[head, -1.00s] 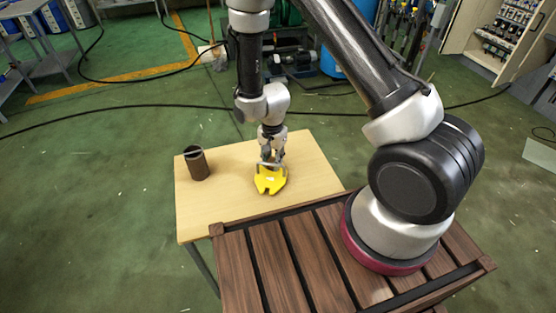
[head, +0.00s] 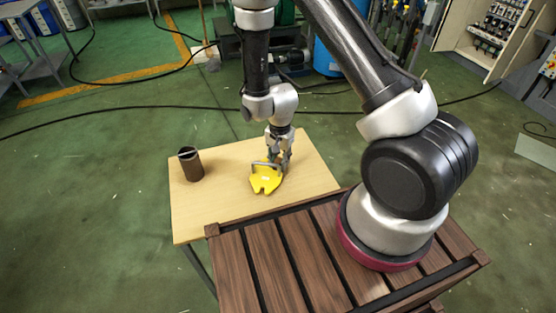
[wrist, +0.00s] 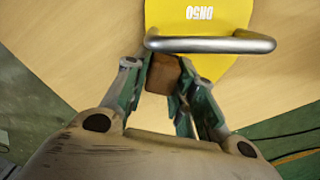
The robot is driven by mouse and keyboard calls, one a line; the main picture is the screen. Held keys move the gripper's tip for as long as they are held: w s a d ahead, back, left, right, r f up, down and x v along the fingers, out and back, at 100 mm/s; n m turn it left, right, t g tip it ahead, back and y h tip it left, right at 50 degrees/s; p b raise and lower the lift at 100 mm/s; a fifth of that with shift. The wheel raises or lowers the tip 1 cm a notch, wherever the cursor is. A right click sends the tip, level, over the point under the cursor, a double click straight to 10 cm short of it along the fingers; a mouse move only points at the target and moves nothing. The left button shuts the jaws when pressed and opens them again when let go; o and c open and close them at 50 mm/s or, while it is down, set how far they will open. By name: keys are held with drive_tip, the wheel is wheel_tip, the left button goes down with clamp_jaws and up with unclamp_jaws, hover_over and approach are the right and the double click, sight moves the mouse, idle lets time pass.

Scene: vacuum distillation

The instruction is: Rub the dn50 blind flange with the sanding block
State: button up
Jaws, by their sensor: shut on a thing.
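The dn50 blind flange (head: 266,182) is a yellow plate with a grey metal handle, lying on the light wooden table. Its lettering "DN50" shows upside down at the top of the wrist view, on the flange (wrist: 205,14) beyond the handle (wrist: 210,45). My gripper (head: 282,168) is low over the flange's right rear side, beside the handle. In the wrist view its fingers (wrist: 165,88) are shut on a small brown block, the sanding block (wrist: 162,74). The block is at the flange's near edge; I cannot tell whether they touch.
A dark brown cylindrical container (head: 191,165) stands at the left of the table (head: 215,215). A slatted brown wooden surface (head: 300,255) lies in front, under my arm's base. The table between container and flange is clear.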

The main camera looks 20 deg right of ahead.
drive_tip(key=shift+r, duration=3)
drive_tip(key=shift+r, duration=0.1)
drive_tip(key=shift+r, duration=1.4)
